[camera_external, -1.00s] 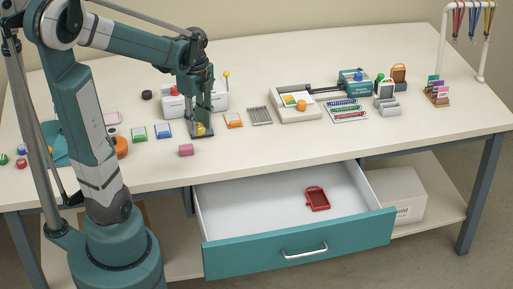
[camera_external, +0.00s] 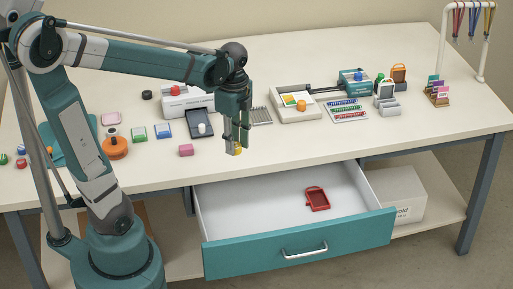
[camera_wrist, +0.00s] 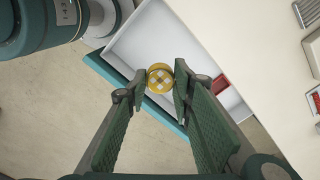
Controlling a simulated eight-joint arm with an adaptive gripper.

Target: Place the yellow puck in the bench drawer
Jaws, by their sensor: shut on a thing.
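My gripper (camera_external: 238,147) is shut on the yellow puck (camera_external: 236,149) and holds it above the bench top near its front edge. In the wrist view the puck (camera_wrist: 160,79) sits between the two fingertips of my gripper (camera_wrist: 160,86), and a pale cross-like pattern shows on its face. The bench drawer (camera_external: 215,214) is pulled open below the front edge, to the lower right of my gripper in the external view. It also shows in the wrist view (camera_wrist: 130,47), beyond the puck. A red holder (camera_external: 317,198) lies inside the drawer.
The drawer's teal front (camera_external: 345,241) stands out past the bench edge. Most of the drawer floor is clear.

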